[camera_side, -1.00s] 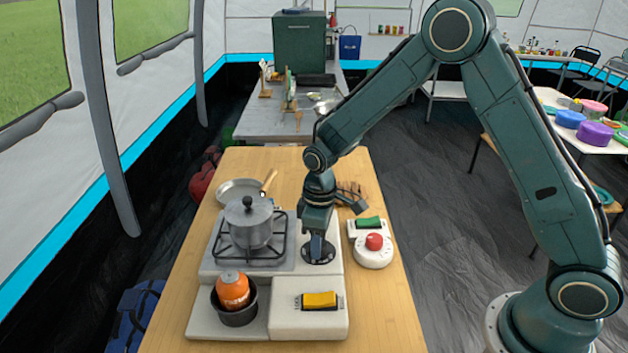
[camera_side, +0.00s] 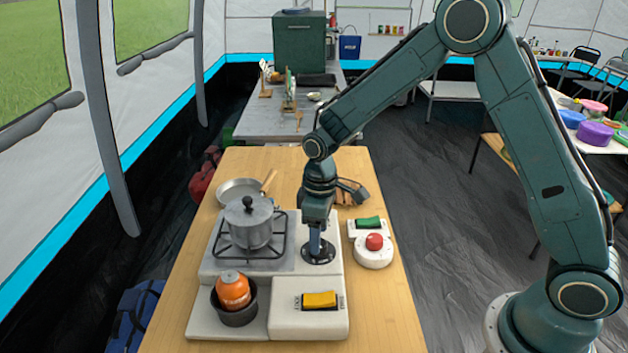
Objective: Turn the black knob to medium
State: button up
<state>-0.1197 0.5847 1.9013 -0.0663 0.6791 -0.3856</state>
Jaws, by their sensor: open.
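The black knob (camera_side: 318,255) is a dark round dial on the white body of the camp stove (camera_side: 208,325), right of the burner. My gripper (camera_side: 316,246) points straight down over the knob, with its fingers at the knob's middle. The jaws are open; the fingers hide the knob's grip, so its setting cannot be read. I cannot tell whether the fingers touch it.
A lidded grey pot (camera_side: 248,225) stands on the burner to the left. A pan (camera_side: 238,190) lies behind it. An orange canister (camera_side: 233,288) sits in a dark cup. A yellow switch (camera_side: 319,299), a green switch (camera_side: 368,223) and a red button (camera_side: 374,241) are close by.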

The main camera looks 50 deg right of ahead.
aim_at(322, 241)
notch_tip(322, 241, up, 11)
jog(key=shift+w+d+r, duration=0.15)
jog(key=shift+d, duration=0.1)
dwell(0.5)
jog(key=s+d+r+m+t, duration=0.3)
jog(key=s+d+r, duration=0.1)
jog(key=s+r, duration=0.75)
jog(key=s+d+m+t, duration=0.2)
jog(key=s+m+t, duration=0.1)
jog(key=s, duration=1.1)
jog(key=shift+f+h, duration=0.15)
jog(key=shift+h, duration=0.15)
dwell(0.3)
